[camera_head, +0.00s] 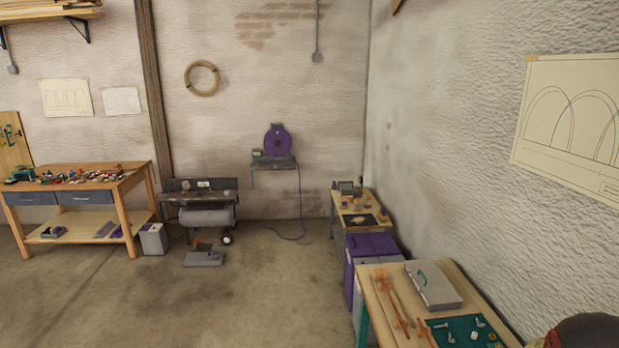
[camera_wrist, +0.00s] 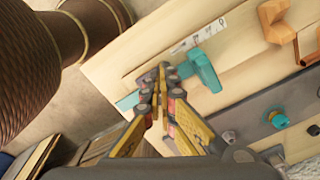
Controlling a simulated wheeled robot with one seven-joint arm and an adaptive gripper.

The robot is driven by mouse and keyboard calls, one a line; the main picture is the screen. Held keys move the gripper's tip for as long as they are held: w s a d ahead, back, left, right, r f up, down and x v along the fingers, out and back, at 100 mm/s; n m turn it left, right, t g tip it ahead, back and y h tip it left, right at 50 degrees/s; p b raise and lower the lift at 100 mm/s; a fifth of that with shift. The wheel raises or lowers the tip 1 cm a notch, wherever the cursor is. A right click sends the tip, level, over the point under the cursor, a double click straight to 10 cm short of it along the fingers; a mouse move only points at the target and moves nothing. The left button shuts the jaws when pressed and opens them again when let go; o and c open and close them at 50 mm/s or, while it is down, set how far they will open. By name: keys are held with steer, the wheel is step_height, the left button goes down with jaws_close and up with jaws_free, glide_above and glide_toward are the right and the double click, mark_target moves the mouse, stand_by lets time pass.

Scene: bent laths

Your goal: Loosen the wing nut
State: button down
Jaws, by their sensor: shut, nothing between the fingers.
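In the wrist view my gripper (camera_wrist: 161,84), with yellow and grey fingers, is shut with nothing visible between its tips. A teal part (camera_wrist: 203,70), shaped like a clamp or handle, lies just beyond and to the right of the fingertips; I cannot tell whether they touch. A grey strip (camera_wrist: 255,112) to the right carries dark knobs and a small teal knob (camera_wrist: 278,119). I cannot tell for sure which of these is the wing nut.
In the wrist view, a pale wooden board (camera_wrist: 130,65) lies beneath, with copper-coloured pieces (camera_wrist: 278,22) at upper right and a large brown ribbed cylinder (camera_wrist: 25,60) at left. In the head view, a bench (camera_head: 375,315) holds a grey case (camera_head: 433,287). Open floor (camera_head: 270,300) lies left.

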steer(key=shift+a, duration=0.1)
steer(key=shift+w+a, duration=0.2)
steer(key=shift+a, duration=0.1)
step_height(320, 180, up, 6)
steer(key=p, duration=0.4)
steer(key=shift+f, duration=0.1)
